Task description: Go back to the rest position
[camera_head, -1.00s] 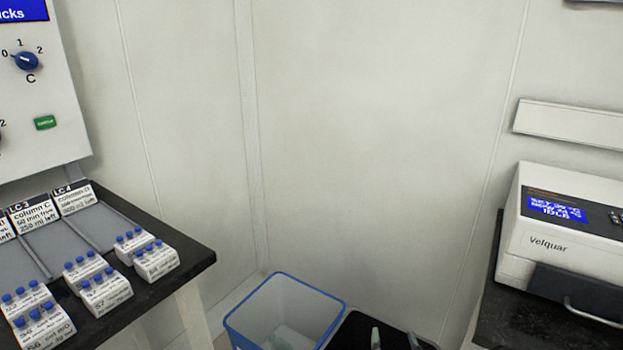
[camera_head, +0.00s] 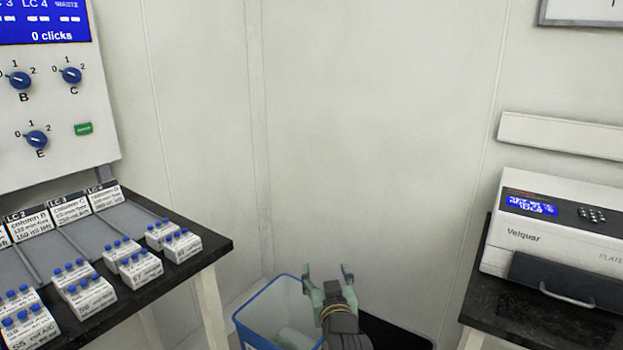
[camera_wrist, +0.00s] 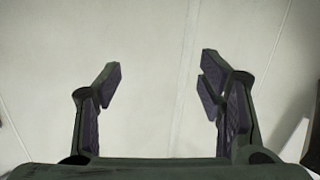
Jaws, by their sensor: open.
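My gripper (camera_head: 327,276) shows at the bottom middle of the head view, raised in front of the pale wall. It stands over the right side of a blue-rimmed bin (camera_head: 262,318) and hides part of it. In the wrist view my gripper (camera_wrist: 160,80) has its two fingers wide apart. Nothing is between them, and only the bare wall (camera_wrist: 160,30) shows beyond.
At left, a black-topped table (camera_head: 205,262) bears several white blocks with blue caps (camera_head: 134,262) below a panel with knobs (camera_head: 70,75). At right, a Velquar machine (camera_head: 560,215) stands on a dark bench (camera_head: 500,300). A black bin (camera_head: 400,335) stands beside the blue-rimmed one.

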